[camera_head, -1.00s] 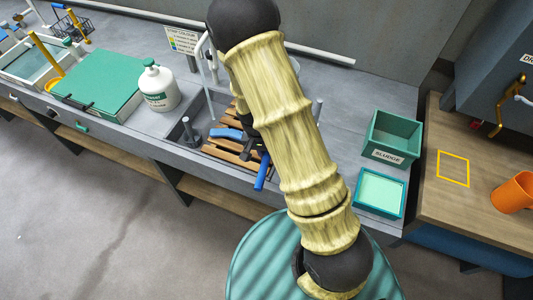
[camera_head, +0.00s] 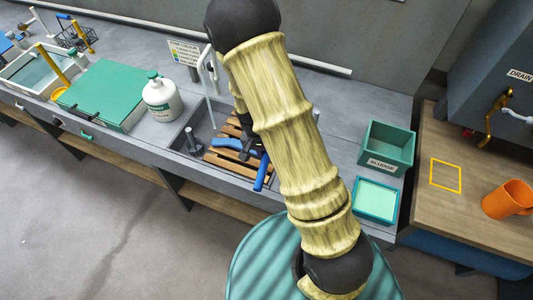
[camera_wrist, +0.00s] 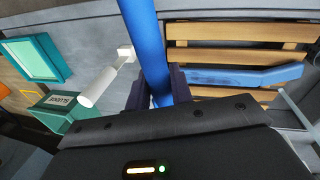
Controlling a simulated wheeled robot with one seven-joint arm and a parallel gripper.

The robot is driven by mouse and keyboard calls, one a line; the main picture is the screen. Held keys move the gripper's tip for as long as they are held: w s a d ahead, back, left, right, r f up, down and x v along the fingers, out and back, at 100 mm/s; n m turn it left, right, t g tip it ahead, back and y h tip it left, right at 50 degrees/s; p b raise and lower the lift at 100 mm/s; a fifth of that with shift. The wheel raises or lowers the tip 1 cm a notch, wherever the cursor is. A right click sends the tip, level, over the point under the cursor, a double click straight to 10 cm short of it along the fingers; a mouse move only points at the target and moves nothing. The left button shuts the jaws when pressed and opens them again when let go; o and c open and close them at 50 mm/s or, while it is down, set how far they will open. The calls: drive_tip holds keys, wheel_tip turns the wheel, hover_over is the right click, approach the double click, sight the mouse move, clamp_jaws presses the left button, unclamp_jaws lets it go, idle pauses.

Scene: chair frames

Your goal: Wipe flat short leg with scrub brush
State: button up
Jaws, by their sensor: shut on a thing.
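A flat blue leg (camera_head: 228,143) lies on the wooden slats in the sink basin. In the wrist view the same leg (camera_wrist: 265,76) has a dark smear toward its left end. My gripper (camera_wrist: 157,88) is shut on a round blue handle (camera_wrist: 146,40), apparently the scrub brush's; the handle also shows in the head view (camera_head: 262,174). The handle stands to the left of the leg in the wrist view. The brush's bristles are hidden, so I cannot tell whether they touch the leg. My arm covers part of the basin in the head view.
A white bottle (camera_head: 161,100) and green case (camera_head: 100,95) stand left. A green sludge box (camera_head: 387,145) and teal tray (camera_head: 376,200) stand right. A white cylinder (camera_wrist: 98,87) is close to the gripper.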

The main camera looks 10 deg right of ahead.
drive_tip(key=shift+r, duration=0.1)
drive_tip(key=shift+r+p, duration=1.2)
drive_tip(key=shift+r, duration=0.2)
